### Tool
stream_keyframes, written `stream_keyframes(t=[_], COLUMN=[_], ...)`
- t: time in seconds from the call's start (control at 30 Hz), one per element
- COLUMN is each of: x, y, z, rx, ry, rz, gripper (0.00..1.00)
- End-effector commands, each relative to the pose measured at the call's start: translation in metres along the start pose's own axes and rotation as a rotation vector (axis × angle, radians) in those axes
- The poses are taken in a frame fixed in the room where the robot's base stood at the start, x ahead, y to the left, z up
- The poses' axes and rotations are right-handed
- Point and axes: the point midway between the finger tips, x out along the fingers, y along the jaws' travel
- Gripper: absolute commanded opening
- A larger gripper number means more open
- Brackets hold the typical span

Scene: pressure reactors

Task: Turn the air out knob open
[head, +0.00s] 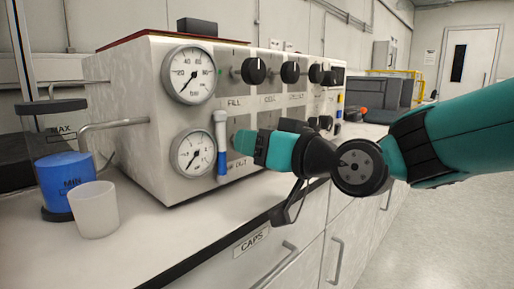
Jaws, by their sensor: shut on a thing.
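The white reactor panel (255,115) stands on the bench with its knobs facing me. My gripper (240,142) reaches in from the right to the lower row, just above the label ending in "OUT" (236,168). The air out knob is hidden behind my gripper and wrist, so its turn angle cannot be read. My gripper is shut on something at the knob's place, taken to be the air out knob. The lower gauge (193,153) is left of the gripper, its needle near the low end.
A blue-and-white upright piece (220,145) stands close left of my gripper. Black upper knobs (254,71) and (290,72) lie above my arm. A blue-filled jar (62,172) and white cup (95,209) stand at left. The bench edge runs below my arm.

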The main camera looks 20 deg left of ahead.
Motion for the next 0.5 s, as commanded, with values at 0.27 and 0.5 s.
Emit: stream_keyframes(t=[0.27, 0.5], x=[-0.0001, -0.0001], y=[0.0009, 0.0008], z=[0.0018, 0.0014], rx=[-0.004, -0.003], ry=[-0.005, -0.003], rz=[0.002, 0.002], gripper=[0.23, 0.72])
